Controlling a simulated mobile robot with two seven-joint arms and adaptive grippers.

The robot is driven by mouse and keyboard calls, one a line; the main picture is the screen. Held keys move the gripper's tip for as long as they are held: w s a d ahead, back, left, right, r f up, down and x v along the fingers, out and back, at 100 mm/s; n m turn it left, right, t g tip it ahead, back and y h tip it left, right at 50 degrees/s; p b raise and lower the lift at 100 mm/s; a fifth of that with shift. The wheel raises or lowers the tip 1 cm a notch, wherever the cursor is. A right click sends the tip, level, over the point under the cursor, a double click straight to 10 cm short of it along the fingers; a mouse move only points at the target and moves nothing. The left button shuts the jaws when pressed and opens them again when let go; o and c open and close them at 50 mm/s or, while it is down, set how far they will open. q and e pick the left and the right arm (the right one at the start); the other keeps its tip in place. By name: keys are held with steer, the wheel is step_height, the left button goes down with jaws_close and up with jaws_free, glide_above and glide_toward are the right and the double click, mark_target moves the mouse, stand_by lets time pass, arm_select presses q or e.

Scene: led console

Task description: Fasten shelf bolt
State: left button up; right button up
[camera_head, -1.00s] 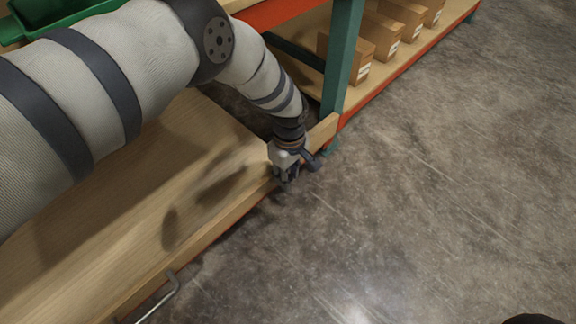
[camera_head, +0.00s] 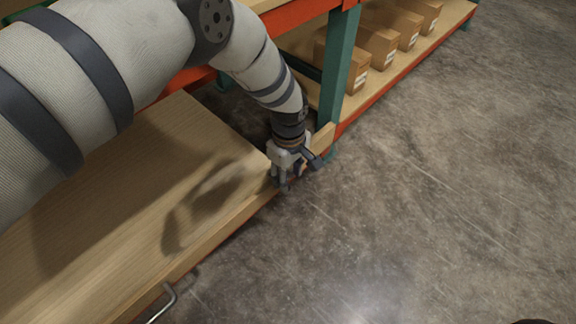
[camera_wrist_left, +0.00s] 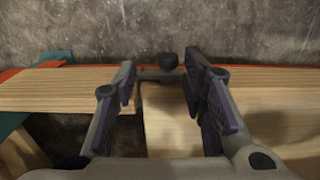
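My left gripper (camera_head: 290,178) is at the front edge of the wooden board (camera_head: 110,215), close to the green shelf post (camera_head: 338,75). In the left wrist view its two fingers (camera_wrist_left: 166,88) are open and apart. A dark round knob (camera_wrist_left: 168,60) with a short dark bar (camera_wrist_left: 155,75) shows between and just beyond the fingertips, at the board's front edge. It may be the shelf bolt; I cannot tell whether either finger touches it. In the head view the gripper hides this spot. My right gripper is not in view.
Several cardboard boxes (camera_head: 378,43) stand on the lower shelf behind the post. A bent metal handle (camera_head: 163,303) sticks out from the board's front edge at bottom left. Orange beams (camera_head: 290,17) run along the rack. The concrete floor (camera_head: 430,190) to the right is clear.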

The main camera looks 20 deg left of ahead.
arm_select(q)
step_height(320, 180, up, 9)
steer(key=shift+s, duration=0.2)
steer(key=shift+f, duration=0.1)
